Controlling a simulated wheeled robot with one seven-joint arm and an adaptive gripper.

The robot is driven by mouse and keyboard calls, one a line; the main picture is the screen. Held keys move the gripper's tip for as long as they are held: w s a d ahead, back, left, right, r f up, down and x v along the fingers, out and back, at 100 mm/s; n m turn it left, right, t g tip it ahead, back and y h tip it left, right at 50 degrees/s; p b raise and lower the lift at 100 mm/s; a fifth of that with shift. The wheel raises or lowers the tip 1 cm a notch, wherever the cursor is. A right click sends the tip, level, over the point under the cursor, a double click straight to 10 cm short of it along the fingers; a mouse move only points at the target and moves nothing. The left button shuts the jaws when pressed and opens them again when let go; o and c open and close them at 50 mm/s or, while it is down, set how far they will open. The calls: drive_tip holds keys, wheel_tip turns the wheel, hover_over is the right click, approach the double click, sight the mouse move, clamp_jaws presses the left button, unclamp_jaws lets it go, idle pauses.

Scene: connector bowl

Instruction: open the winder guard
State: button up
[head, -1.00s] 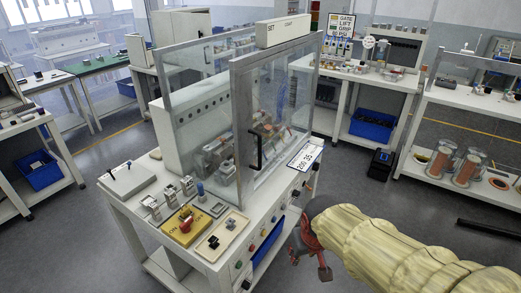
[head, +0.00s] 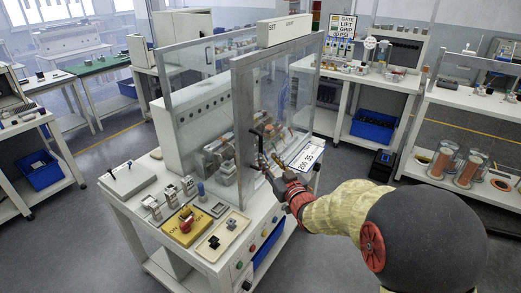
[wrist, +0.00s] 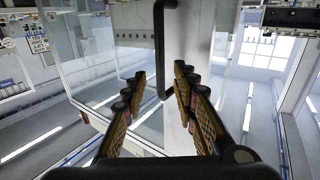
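The winder guard (head: 275,110) is a clear-walled box with a grey metal frame on the white bench, and its front door looks shut. A black bar handle (head: 251,148) stands upright on the front door. My gripper (head: 268,163) is right at the handle, partly covering its lower part. In the wrist view the handle (wrist: 159,45) shows between the two fingers of my gripper (wrist: 158,82). The fingers are spread, with gaps to the handle on both sides. I cannot tell how deep the handle sits between them.
A yellow box with a red button (head: 186,226), small switches and a beige tray (head: 222,236) lie on the bench's front left. A number card (head: 308,156) lies right of the guard. Open floor lies in front; a shelf with copper spools (head: 455,165) stands at right.

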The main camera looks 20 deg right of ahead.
sight(261, 150)
drive_tip(key=w, duration=0.2)
drive_tip(key=w+b, duration=0.1)
drive_tip(key=w, duration=0.4)
drive_tip(key=shift+a+b, duration=0.35)
drive_tip(key=shift+b, duration=0.05)
drive_tip(key=shift+w+r, duration=0.15)
drive_tip(key=shift+w, duration=0.2)
drive_tip(key=c, duration=0.3)
drive_tip(key=c, duration=0.4)
clamp_jaws()
